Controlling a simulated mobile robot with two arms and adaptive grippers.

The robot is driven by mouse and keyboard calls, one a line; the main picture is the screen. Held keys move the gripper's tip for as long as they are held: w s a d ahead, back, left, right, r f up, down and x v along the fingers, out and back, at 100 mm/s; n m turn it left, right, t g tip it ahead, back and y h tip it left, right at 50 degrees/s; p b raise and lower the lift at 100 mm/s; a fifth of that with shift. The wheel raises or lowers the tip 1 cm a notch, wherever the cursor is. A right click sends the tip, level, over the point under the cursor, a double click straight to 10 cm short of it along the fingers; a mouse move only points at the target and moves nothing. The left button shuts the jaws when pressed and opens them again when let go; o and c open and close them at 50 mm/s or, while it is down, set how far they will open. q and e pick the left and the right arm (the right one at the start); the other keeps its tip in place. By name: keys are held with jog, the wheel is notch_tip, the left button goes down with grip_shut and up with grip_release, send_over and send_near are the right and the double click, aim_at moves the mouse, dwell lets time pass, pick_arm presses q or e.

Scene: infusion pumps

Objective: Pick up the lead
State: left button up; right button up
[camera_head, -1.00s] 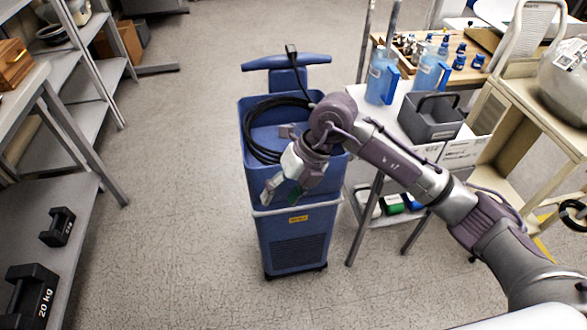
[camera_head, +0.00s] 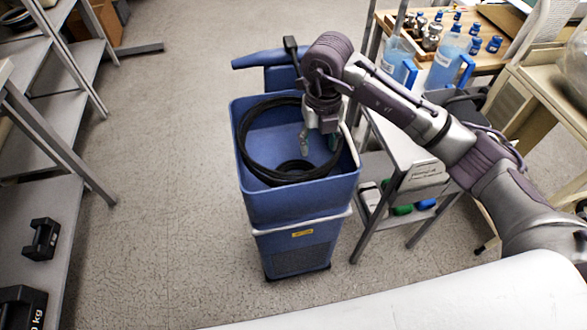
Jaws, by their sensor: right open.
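The lead is a black coiled cable (camera_head: 246,150) lying in the open top of a blue wheeled unit (camera_head: 300,205). Its black plug end (camera_head: 291,45) stands up at the back, by the blue handle. My right gripper (camera_head: 318,143) points down over the right part of the bin, inside the ring of the coil as seen from above. It is open and holds nothing. I cannot tell whether its fingertips touch the cable. My wrist hides part of the coil's back right side. My left gripper is not in view.
A cart with blue-handled jugs (camera_head: 446,68) and small bottles stands to the right, close to the unit. A grey shelf with black dumbbells (camera_head: 41,239) stands at the left. A white surface (camera_head: 430,300) is in front. Floor left of the unit is clear.

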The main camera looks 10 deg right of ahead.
send_over(317, 177)
jog(key=f, duration=0.7)
jog(key=shift+s+a+f, duration=0.1)
jog(key=shift+s+a, duration=0.1)
jog(key=shift+w+f, duration=0.1)
jog(key=shift+f, duration=0.45)
jog(key=f, duration=0.4)
jog(key=shift+w+d+f, duration=0.1)
jog(key=shift+d+f, duration=0.1)
jog(key=shift+d, duration=0.05)
jog(key=shift+f, duration=0.25)
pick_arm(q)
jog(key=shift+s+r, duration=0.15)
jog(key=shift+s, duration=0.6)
pick_arm(e)
grip_shut()
